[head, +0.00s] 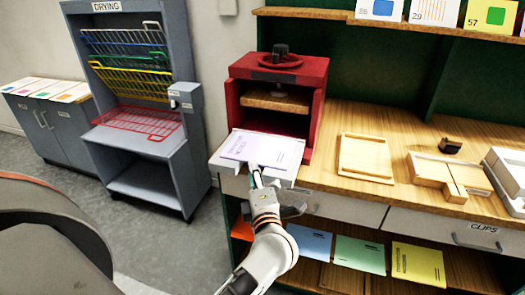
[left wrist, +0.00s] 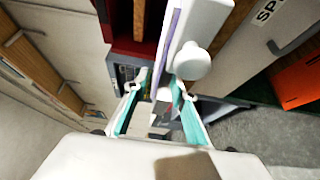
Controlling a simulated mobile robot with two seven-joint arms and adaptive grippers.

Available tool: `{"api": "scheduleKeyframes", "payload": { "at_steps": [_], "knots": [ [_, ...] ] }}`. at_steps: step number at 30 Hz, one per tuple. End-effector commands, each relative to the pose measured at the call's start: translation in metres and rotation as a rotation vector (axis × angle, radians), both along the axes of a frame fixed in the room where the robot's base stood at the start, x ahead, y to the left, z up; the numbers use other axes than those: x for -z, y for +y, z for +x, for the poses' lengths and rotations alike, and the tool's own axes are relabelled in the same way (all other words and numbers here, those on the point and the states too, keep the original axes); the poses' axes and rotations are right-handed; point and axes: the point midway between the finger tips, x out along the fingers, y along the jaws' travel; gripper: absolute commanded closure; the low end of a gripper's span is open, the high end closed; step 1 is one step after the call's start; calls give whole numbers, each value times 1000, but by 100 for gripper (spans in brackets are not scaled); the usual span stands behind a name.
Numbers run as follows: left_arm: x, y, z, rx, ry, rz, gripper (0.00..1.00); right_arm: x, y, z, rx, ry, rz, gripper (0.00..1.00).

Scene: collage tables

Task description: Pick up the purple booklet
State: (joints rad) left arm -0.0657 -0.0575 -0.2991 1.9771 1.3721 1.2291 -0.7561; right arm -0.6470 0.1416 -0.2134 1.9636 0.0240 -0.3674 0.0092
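The purple booklet (head: 262,148) lies flat on a pale grey tray-like stand (head: 222,160) with a notch in its front edge. In the left wrist view, the booklet shows as a thin purple strip (left wrist: 171,38) along the stand's edge. My left gripper (head: 257,178) is at the notch, by the booklet's near edge. In the left wrist view its teal-lined fingers (left wrist: 158,84) are apart, with a gap between the tips. I cannot tell whether either finger touches the booklet. My right gripper is not in view.
A red press (head: 235,100) stands directly behind the stand. Wooden trays (head: 366,157) lie on the counter to the right. Blue, green and yellow booklets (head: 418,263) lie on the shelf below. A grey drying rack (head: 150,178) stands left, with open floor before it.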

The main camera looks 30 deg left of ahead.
Motion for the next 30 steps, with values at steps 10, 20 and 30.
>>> {"api": "scheduleKeyframes", "payload": {
  "at_steps": [10, 20, 30],
  "knots": [
    [-2, 30, 34, -1, -2, 3, 74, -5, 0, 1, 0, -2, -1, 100],
    [-1, 35, 40, 0, -1, 2, 74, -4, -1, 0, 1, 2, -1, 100],
    [-2, 35, 40, 0, -1, 1, 100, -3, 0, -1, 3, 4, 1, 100]
  ]
}}
